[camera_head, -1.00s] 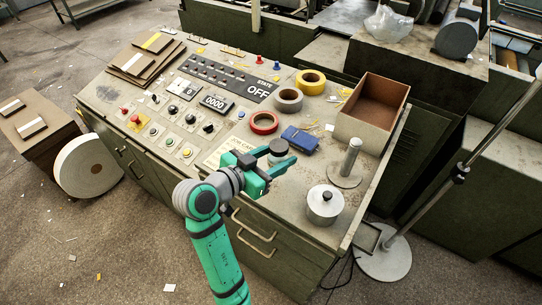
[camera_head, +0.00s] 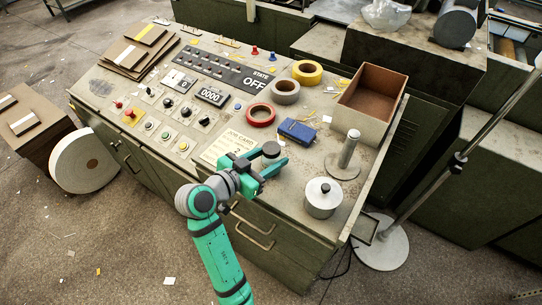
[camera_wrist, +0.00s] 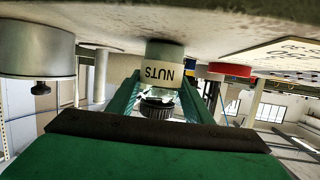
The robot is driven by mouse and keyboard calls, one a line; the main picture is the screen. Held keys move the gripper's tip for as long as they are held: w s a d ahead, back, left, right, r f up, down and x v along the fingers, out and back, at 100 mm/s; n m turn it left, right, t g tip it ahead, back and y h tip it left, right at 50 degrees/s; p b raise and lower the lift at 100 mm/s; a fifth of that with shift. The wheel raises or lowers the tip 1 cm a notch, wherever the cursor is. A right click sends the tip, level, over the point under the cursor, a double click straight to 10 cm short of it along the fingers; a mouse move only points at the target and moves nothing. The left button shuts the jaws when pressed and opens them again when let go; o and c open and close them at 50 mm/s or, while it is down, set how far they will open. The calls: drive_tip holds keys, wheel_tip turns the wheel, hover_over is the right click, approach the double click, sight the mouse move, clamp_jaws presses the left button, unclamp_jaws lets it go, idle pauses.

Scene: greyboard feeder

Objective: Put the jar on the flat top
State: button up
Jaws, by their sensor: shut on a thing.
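The jar (camera_wrist: 164,70) is pale, with a label reading NUTS, a clear glass part and a dark lid. In the wrist view, which is upside down, it sits between my two green fingers. In the head view its dark lid (camera_head: 271,149) shows above my gripper (camera_head: 268,164), which is shut on it; the fingers hide most of its body. The flat top (camera_head: 290,185) is the worn pale top of the green console. The jar is upright over its front part, its base close to the surface; I cannot tell whether it touches.
A lidded metal pot (camera_head: 322,198) and a short post on a round base (camera_head: 344,160) stand to the right. A blue box (camera_head: 298,134), tape rolls (camera_head: 261,115) and an open carton (camera_head: 371,105) lie behind. Controls (camera_head: 180,115) fill the left.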

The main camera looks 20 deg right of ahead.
drive_tip(key=o, duration=1.3)
drive_tip(key=shift+r, duration=0.2)
drive_tip(key=v, duration=1.2)
drive_tip(key=shift+f, duration=0.1)
